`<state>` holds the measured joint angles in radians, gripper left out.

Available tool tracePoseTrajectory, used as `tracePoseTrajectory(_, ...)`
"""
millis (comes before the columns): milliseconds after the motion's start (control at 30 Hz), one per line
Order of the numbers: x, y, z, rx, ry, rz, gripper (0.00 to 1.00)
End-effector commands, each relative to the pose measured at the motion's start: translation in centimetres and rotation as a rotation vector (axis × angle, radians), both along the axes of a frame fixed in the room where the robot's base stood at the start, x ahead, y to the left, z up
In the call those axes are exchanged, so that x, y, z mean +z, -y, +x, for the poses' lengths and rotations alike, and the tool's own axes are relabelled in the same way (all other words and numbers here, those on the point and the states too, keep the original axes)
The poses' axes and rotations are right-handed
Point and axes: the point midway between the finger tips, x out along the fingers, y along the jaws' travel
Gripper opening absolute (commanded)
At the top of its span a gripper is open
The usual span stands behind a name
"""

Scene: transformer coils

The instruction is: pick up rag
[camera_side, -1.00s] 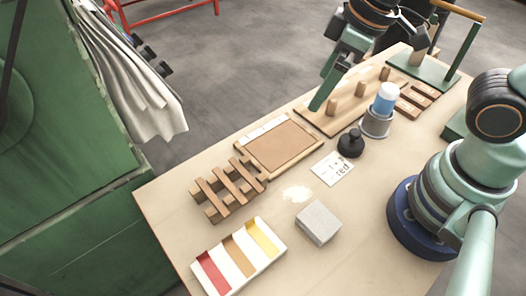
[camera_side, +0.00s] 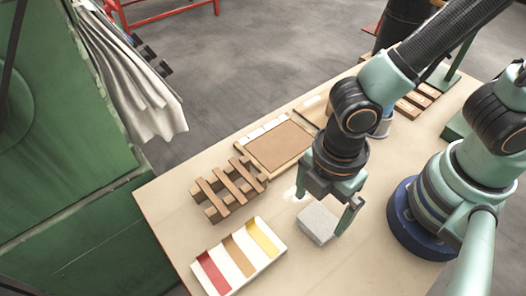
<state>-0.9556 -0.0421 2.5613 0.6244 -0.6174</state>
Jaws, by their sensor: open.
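A small grey block-shaped piece, which looks like the folded rag (camera_side: 317,224), lies on the table near its front edge. My gripper (camera_side: 322,212) is open and points down over it. One finger shows behind the rag's upper left side and the other at its right side. I cannot tell whether either finger touches it. The rag lies on the table and its upper right part is partly covered by the gripper.
A white tray with red, brown and yellow strips (camera_side: 238,257) lies to the left. A wooden slatted rack (camera_side: 229,188) and a framed brown board (camera_side: 275,146) stand behind. Pale cloths (camera_side: 130,85) hang on the green machine (camera_side: 60,170). My arm hides the table's middle.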

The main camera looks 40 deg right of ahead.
Motion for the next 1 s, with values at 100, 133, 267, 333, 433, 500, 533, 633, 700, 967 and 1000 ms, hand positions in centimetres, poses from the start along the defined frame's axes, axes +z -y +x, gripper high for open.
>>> tracePoseTrajectory(100,-1.2,0.0,0.0,-0.001,-0.003,-0.005,1.0)
tracePoseTrajectory(133,-1.4,0.0,0.0,-0.002,-0.003,-0.004,1.0)
tracePoseTrajectory(267,-2.0,-0.1,0.1,-0.002,-0.002,-0.002,1.0)
tracePoseTrajectory(333,-2.2,-0.1,0.1,-0.002,-0.001,-0.002,1.0)
tracePoseTrajectory(433,-2.6,-0.1,0.1,-0.002,-0.002,-0.003,1.0)
tracePoseTrajectory(500,-3.2,0.0,0.1,-0.003,-0.003,-0.005,1.0)
tracePoseTrajectory(533,-3.6,0.0,0.1,-0.003,-0.003,-0.004,1.0)
tracePoseTrajectory(633,-4.7,0.1,0.1,-0.003,-0.003,-0.004,1.0)
tracePoseTrajectory(700,-5.5,0.1,0.1,-0.003,-0.002,-0.003,1.0)
tracePoseTrajectory(967,-7.2,0.0,0.2,-0.002,0.0,0.0,1.0)
tracePoseTrajectory(1000,-7.3,0.0,0.2,-0.002,0.001,0.001,1.0)
